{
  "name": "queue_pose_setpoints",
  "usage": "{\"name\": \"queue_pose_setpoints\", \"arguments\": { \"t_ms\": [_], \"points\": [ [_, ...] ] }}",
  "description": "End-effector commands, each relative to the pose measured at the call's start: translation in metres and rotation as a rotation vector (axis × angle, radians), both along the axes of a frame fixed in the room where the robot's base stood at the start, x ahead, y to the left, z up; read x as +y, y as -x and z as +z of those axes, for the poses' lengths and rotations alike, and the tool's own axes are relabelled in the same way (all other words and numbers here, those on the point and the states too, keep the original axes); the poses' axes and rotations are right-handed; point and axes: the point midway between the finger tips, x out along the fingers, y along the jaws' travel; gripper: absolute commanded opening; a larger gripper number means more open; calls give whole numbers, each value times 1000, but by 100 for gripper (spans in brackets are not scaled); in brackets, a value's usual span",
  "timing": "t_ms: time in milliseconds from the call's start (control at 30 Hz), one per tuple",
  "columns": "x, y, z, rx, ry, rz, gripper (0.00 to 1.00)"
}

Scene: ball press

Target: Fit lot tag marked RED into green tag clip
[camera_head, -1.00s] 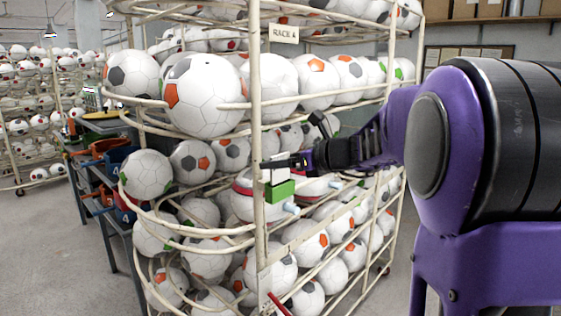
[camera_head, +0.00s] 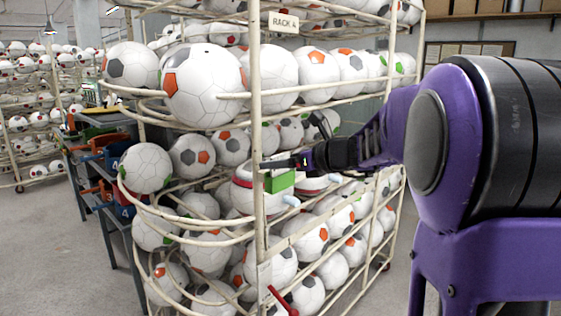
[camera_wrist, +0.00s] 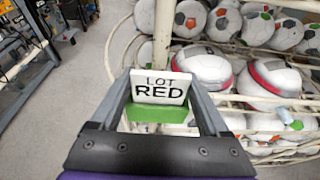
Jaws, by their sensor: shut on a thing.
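The white lot tag (camera_wrist: 160,88) reads LOT RED in black and shows upright in the wrist view. My gripper (camera_wrist: 160,78) is shut on it, with a finger at each side. The green tag clip (camera_wrist: 157,114) is directly below, and the tag's lower edge meets it in this view. I cannot tell how deep the tag sits. In the head view, the green clip (camera_head: 280,182) is at the front post of the rack. My gripper (camera_head: 292,162) is just above it, and the tag is mostly hidden there.
The cream wire rack (camera_head: 257,110) holds many soccer balls and carries a RACK A sign (camera_head: 283,22). Its post stands close to my gripper. A grey cart with orange and blue bins (camera_head: 110,160) is to the left. Open floor (camera_head: 35,250) lies further left.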

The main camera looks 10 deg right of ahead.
Motion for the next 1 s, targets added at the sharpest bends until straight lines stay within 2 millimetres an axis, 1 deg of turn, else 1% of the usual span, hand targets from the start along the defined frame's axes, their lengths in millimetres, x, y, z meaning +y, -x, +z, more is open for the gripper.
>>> {"name": "queue_pose_setpoints", "arguments": {
  "t_ms": [367, 400, 500, 1000],
  "points": [
    [0, 0, -11, 0, 0, 0, 26],
    [0, 0, -10, 0, 0, 0, 82],
    [0, 0, -10, 2, 1, 0, 100],
    [-1, 1, -12, 7, 2, 1, 100]
  ]
}}
